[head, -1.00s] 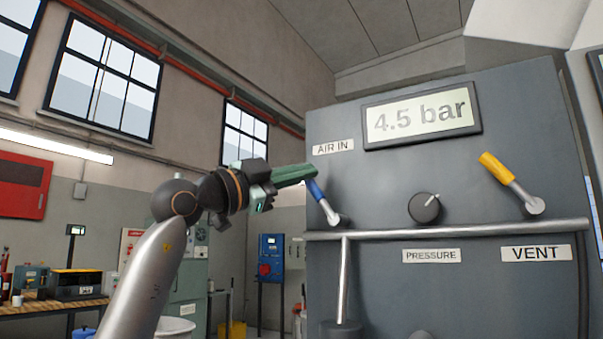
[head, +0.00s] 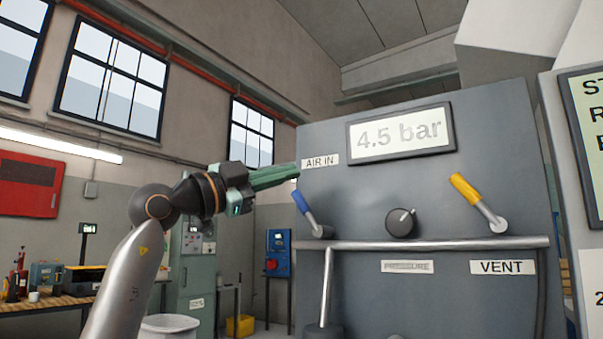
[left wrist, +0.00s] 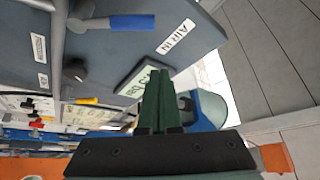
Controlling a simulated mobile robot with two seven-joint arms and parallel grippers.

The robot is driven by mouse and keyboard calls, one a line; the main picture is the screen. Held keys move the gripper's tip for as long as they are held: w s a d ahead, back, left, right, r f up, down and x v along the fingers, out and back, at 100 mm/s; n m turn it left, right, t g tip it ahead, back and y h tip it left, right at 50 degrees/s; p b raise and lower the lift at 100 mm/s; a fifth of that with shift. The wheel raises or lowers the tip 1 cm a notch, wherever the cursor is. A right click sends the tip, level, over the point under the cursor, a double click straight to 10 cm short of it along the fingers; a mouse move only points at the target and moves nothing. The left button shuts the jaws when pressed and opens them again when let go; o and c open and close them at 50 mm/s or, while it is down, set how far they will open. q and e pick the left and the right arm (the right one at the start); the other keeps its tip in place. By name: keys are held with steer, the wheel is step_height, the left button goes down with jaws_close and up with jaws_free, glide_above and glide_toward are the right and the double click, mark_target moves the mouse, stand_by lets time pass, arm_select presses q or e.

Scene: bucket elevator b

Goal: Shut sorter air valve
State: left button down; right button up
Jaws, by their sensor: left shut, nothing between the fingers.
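The air valve is a lever with a blue handle (head: 301,203) under the AIR IN label (head: 320,161) on a grey panel (head: 350,205). The lever leans up and to the left from its pivot. The blue handle also shows at the top of the left wrist view (left wrist: 131,22). My left gripper (head: 297,169) is shut and empty, its green fingers just above the handle's tip in the head view, with a small gap. In the left wrist view its fingers (left wrist: 158,76) point past the handle, apart from it. My right gripper is not in view.
The display (head: 400,134) reads 4.5 bar. A dark pressure knob (head: 401,223) and a yellow-handled VENT lever (head: 465,187) are to the right. A metal rail (head: 430,244) crosses the panel below the controls. Open room lies left of the panel.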

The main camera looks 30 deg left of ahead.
arm_select(q)
steer(key=b+v, duration=0.1)
steer(key=v, duration=0.5)
steer(key=shift+a+f, duration=0.15)
steer(key=shift+f, duration=0.05)
